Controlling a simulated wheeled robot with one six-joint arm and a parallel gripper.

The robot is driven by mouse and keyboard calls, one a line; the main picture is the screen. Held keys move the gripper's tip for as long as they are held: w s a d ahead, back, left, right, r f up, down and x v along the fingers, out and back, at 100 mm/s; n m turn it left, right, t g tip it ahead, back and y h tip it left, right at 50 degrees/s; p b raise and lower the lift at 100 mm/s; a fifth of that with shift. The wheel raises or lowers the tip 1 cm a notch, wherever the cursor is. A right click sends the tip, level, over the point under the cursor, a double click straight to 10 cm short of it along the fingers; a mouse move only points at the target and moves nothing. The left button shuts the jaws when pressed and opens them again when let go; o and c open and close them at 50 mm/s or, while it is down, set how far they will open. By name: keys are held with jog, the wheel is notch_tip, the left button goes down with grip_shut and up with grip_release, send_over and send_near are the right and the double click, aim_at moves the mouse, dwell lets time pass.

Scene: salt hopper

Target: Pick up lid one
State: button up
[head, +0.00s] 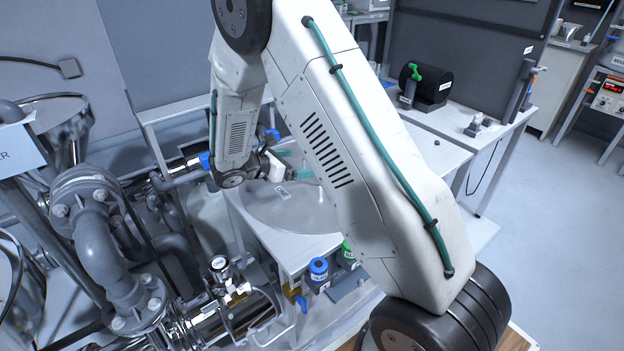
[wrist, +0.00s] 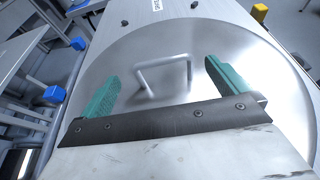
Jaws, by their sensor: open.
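Lid one (head: 300,215) is a large round grey metal disc lying on the white bench. In the head view my gripper (head: 293,165) is over the lid and partly hidden by my arm. I cannot tell its exact height.
Metal pipes and flanges (head: 110,240) crowd the left. A blue-capped container (head: 318,268) and a green-capped one (head: 347,252) stand by the bench's front edge. A black cylinder device (head: 425,85) sits on the bench behind. Open floor (head: 560,220) lies at the right.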

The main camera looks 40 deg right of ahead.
send_over(308, 180)
notch_tip(308, 180, down, 2)
jog(key=shift+f, duration=0.2)
jog(key=c, duration=1.7)
